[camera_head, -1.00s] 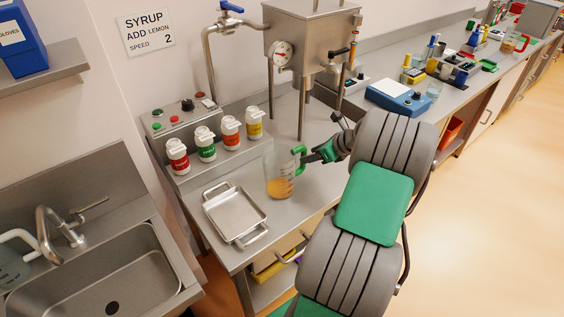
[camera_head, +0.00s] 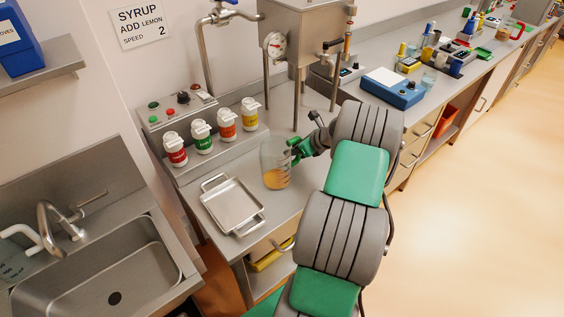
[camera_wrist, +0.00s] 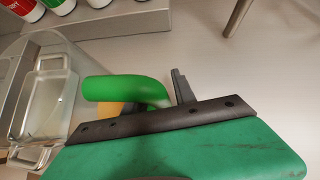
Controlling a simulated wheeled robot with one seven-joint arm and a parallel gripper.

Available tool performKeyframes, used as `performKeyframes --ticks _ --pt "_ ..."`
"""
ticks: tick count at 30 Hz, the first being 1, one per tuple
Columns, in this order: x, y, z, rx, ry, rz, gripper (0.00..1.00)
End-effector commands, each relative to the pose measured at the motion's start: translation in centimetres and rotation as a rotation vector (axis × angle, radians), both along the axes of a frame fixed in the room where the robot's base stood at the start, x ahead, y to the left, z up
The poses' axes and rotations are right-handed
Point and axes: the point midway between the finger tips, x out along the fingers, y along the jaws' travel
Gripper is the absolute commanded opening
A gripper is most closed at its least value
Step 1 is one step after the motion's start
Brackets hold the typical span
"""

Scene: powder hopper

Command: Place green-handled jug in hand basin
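The green-handled jug (camera_head: 275,165) is clear, with orange liquid low inside. It stands upright on the steel counter, right of the tray. Its green handle (camera_head: 296,148) faces my gripper (camera_head: 303,150), which is at the handle. In the wrist view the handle (camera_wrist: 125,90) curves close to one dark finger of my gripper (camera_wrist: 180,88). The other finger is hidden, so I cannot tell whether they are closed on it. The hand basin (camera_head: 85,270) is a steel sink at lower left, with a tap (camera_head: 60,225) at its back.
A steel tray (camera_head: 207,207) lies between basin and jug. Several small lidded bottles (camera_head: 226,123) stand behind. A hopper (camera_head: 300,35) on legs rises behind the jug. A translucent white-handled jug (camera_head: 15,262) is at the basin's left. A blue scale (camera_head: 396,90) stands farther right.

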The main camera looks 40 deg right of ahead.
Motion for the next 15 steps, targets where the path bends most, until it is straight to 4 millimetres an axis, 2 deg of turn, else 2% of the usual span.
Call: performKeyframes --ticks 2,11,15 --pt "0.01 0.02 0.01 -0.001 0.0 0.001 0.25" --pt "0.03 0.05 0.04 0.0 0.0 0.001 0.0" --pt "0.02 0.06 0.04 0.0 0.0 0.001 0.0"
